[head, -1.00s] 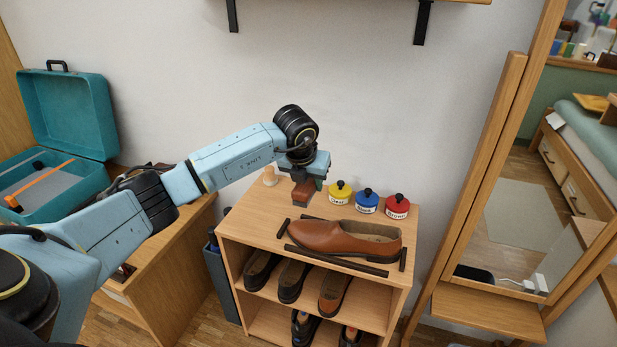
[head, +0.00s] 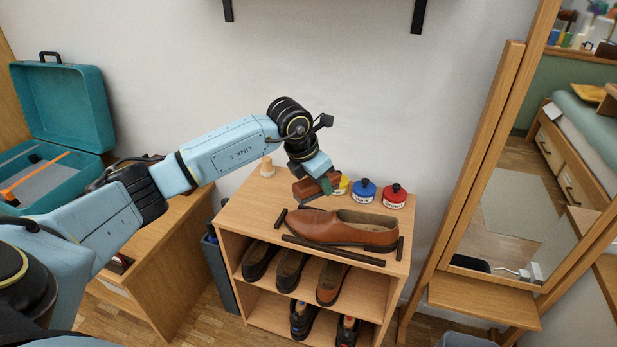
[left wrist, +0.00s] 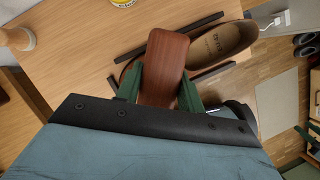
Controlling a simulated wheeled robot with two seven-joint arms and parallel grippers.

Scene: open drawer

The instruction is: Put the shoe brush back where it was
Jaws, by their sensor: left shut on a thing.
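The shoe brush (head: 305,190) is a reddish-brown block held by my left gripper (head: 326,184), close above the shoe cabinet's top (head: 262,197). It looks tilted, just behind a brown leather shoe (head: 338,229). In the left wrist view the brush (left wrist: 164,66) sits between the green fingers of the gripper (left wrist: 160,88), which are shut on it. The brush covers part of the shoe (left wrist: 222,42) there. I cannot tell whether the brush touches the cabinet top. My right gripper is not in view.
Dark strips (head: 333,251) frame the shoe. Yellow, blue (head: 364,190) and red (head: 396,196) polish tins stand behind it, the yellow one partly hidden by the gripper. A small wooden knob-like object (head: 267,167) stands back left. A mirror stand (head: 480,190) rises at right.

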